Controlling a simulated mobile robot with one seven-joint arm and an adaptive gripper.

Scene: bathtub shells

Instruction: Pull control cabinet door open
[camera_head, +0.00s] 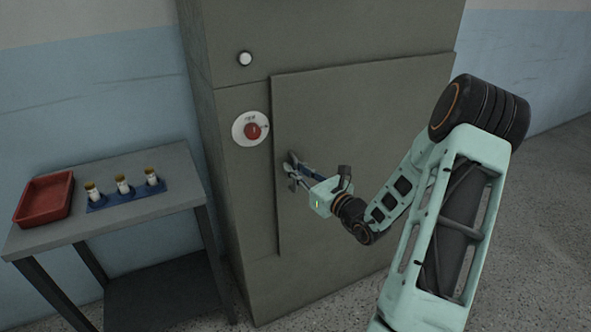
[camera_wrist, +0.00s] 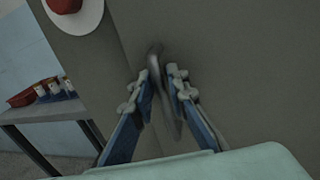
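The grey control cabinet (camera_head: 232,180) has a flat door (camera_head: 370,120) that sits closed, flush in its front. The door's handle (camera_head: 289,163) is near its left edge. In the wrist view the handle (camera_wrist: 155,60) is a slim, upright grey bar. My gripper (camera_head: 294,178) is at the handle, and in the wrist view its two blue fingers (camera_wrist: 160,84) stand apart on either side of the bar. A gap shows between the left finger and the bar. Whether the right finger touches it I cannot tell.
A red knob (camera_head: 252,131) on a white disc and a white button (camera_head: 245,59) are on the cabinet left of and above the door. A table (camera_head: 120,224) at left carries a red tray (camera_head: 44,198) and a blue rack (camera_head: 127,200) of bottles. Floor at right is clear.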

